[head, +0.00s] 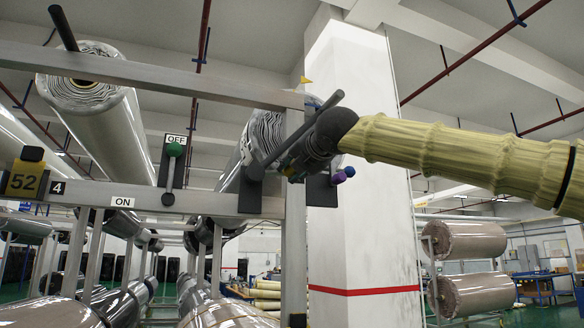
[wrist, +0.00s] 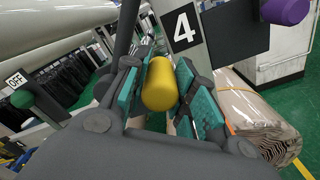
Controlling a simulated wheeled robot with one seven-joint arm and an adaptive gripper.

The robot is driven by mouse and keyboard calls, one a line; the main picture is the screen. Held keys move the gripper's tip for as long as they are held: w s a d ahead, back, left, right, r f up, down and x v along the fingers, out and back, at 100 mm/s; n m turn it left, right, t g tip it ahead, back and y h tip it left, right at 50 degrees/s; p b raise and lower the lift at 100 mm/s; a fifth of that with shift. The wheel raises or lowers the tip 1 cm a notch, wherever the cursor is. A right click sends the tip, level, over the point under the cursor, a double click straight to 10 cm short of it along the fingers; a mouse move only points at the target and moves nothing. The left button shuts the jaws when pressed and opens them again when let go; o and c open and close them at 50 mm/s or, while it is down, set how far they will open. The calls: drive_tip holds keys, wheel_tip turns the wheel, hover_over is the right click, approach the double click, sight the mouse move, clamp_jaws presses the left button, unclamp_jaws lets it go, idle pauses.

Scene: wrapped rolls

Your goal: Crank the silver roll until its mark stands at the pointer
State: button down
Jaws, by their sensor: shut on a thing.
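A silver-grey wrapped roll (head: 231,178) with a layered, striped end lies behind the frame upright, partly hidden by it and by my arm. My gripper (head: 290,165) is in front of this roll's end. In the wrist view my gripper (wrist: 164,95) is shut on a yellow knob (wrist: 159,84), which sits between its teal pads. The crank arm behind the knob is mostly hidden. A small yellow wedge (head: 306,80), perhaps the pointer, sticks out above the roll by the white pillar. I cannot make out the mark on the roll.
Another wrapped roll (head: 105,115) lies at the left. A green-knobbed lever (head: 174,152) stands by the OFF sign, with an ON sign (head: 122,202) below. A purple knob (head: 349,171) is close right of my gripper. Grey frame bars (head: 150,75) surround the roll.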

drive_tip(key=c, duration=1.1)
unclamp_jaws()
drive_tip(key=shift+c, duration=0.2)
drive_tip(key=shift+r, duration=0.1)
drive_tip(key=shift+s, duration=0.1)
drive_tip(key=v, duration=1.2)
